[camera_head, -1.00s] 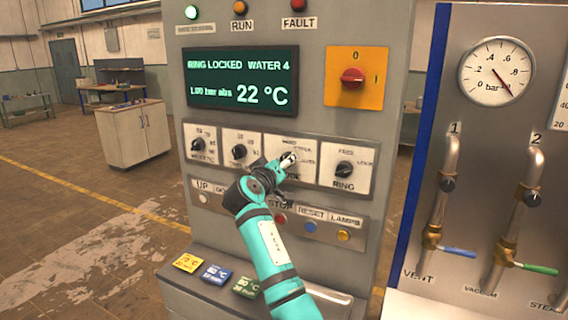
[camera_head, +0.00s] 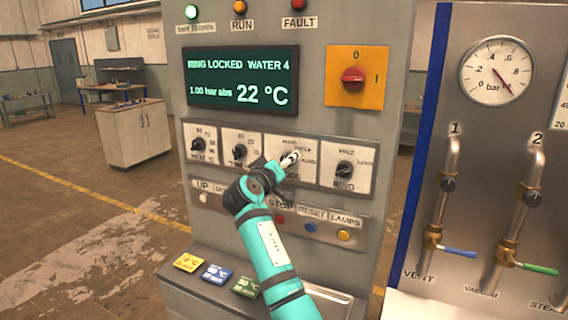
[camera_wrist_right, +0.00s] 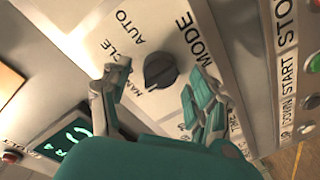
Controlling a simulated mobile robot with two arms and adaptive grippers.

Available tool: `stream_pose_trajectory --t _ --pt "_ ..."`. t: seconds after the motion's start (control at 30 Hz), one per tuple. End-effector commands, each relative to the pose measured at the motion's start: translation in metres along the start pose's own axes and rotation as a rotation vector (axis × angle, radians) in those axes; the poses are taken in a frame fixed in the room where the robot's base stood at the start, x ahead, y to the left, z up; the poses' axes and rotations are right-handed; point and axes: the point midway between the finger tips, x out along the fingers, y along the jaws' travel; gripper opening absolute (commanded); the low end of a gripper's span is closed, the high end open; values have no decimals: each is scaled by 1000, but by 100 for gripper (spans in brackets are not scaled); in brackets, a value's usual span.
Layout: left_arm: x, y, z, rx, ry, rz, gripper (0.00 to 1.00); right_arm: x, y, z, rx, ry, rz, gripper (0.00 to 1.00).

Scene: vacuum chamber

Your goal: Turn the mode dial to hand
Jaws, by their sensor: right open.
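The mode dial (camera_wrist_right: 160,70) is a round black knob on a white plate marked MODE, AUTO and, partly covered, CYCLE and HAND. In the right wrist view it sits between the two fingers of my right gripper (camera_wrist_right: 163,78), which is open. A gap shows on both sides of the knob. I cannot tell for sure which mark its pointer faces. My left gripper is not in view.
Two black dials stand left of the mode plate, and the RING dial (camera_head: 344,169) stands right of it. Below is a row of buttons, including the blue RESET (camera_head: 310,227). A red switch (camera_head: 353,78) on a yellow plate and a green display (camera_head: 240,77) are above.

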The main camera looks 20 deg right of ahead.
Motion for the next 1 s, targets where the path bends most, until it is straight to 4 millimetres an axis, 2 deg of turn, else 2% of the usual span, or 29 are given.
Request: stream_pose_trajectory --t 0.17,0.4,0.53,0.7,1.0 --pt "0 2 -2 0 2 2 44 -28 -2 0 3 1 -4 61" --pt "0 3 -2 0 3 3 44 -80 -2 0 2 3 -3 61" --pt "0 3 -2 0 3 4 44 -100 -1 0 1 2 -3 61" --pt "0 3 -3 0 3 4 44 -114 0 0 1 1 -1 61" --pt "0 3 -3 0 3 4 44 -116 0 0 0 1 0 61"
